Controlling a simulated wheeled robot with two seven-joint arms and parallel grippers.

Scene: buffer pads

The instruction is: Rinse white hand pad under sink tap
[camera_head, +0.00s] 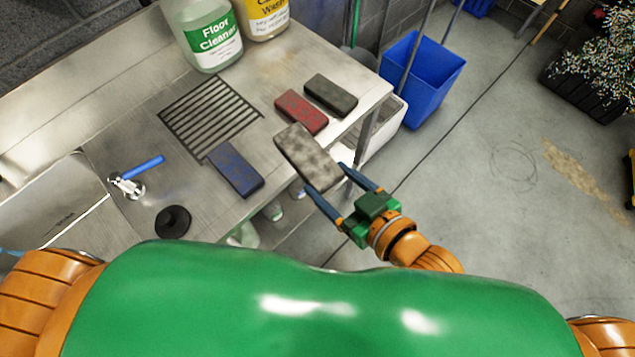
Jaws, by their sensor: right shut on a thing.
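A whitish pad with grey stains (307,156) is held by my right gripper (335,182), above the front right edge of the steel counter. The gripper's two blue fingers are shut on the pad's near end. The sink (52,213) is at the left, with only part of its basin in view. The tap (128,184), a chrome fitting with a blue lever, stands on the counter beside the sink. I cannot tell whether water runs. Of my left gripper, at most a thin blue tip shows at the far left edge, and its fingers cannot be made out.
A blue pad (236,170), a red pad (301,112) and a dark grey pad (331,95) lie on the counter (200,205) around a drain grate (208,118). A black round stopper (173,222) lies near the front. Floor cleaner (207,38) and another bottle (265,15) stand behind.

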